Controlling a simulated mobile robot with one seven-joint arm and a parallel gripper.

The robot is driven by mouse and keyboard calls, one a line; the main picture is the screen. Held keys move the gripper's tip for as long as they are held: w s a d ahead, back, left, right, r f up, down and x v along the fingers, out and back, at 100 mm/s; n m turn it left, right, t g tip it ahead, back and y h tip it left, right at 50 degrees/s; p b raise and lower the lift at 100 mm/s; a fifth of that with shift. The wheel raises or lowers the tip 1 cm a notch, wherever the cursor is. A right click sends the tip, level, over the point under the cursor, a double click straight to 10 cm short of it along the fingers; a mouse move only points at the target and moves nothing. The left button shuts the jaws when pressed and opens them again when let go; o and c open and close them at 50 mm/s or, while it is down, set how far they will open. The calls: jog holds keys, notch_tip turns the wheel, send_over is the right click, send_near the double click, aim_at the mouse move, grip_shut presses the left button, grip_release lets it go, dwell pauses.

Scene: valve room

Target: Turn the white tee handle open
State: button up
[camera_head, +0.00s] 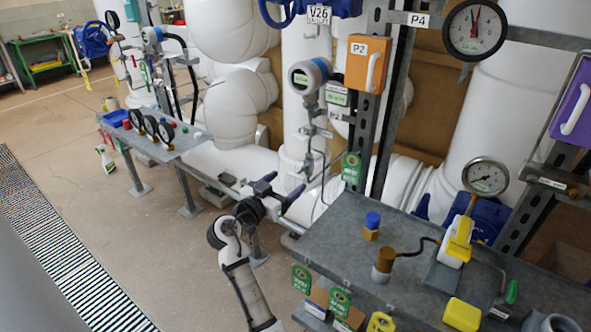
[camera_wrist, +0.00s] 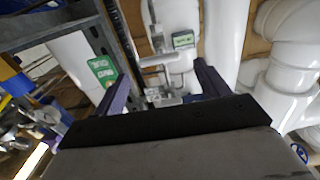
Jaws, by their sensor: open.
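A pale tee-shaped handle (camera_wrist: 157,60) shows in the wrist view on a small metal valve fitting (camera_wrist: 160,96), between and beyond my finger tips. In the head view the small fitting (camera_head: 308,165) sits on a thin vertical line in front of a white pipe; its handle is too small to make out there. My gripper (camera_head: 288,182) is open, its two purple fingers apart and pointing toward the fitting. It also shows in the wrist view (camera_wrist: 162,84). Nothing is seen held, and I cannot tell whether a finger touches the fitting.
A grey metal bench (camera_head: 345,235) with gauges and fittings stands right of my arm. An orange P2 box (camera_head: 367,65) and a round transmitter (camera_head: 307,77) are above.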

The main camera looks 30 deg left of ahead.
aim_at(294, 176)
jog(key=shift+w+d+p, duration=0.1)
jog(key=shift+w+p, duration=0.55)
jog(key=shift+w, duration=2.1)
jog(key=c, duration=1)
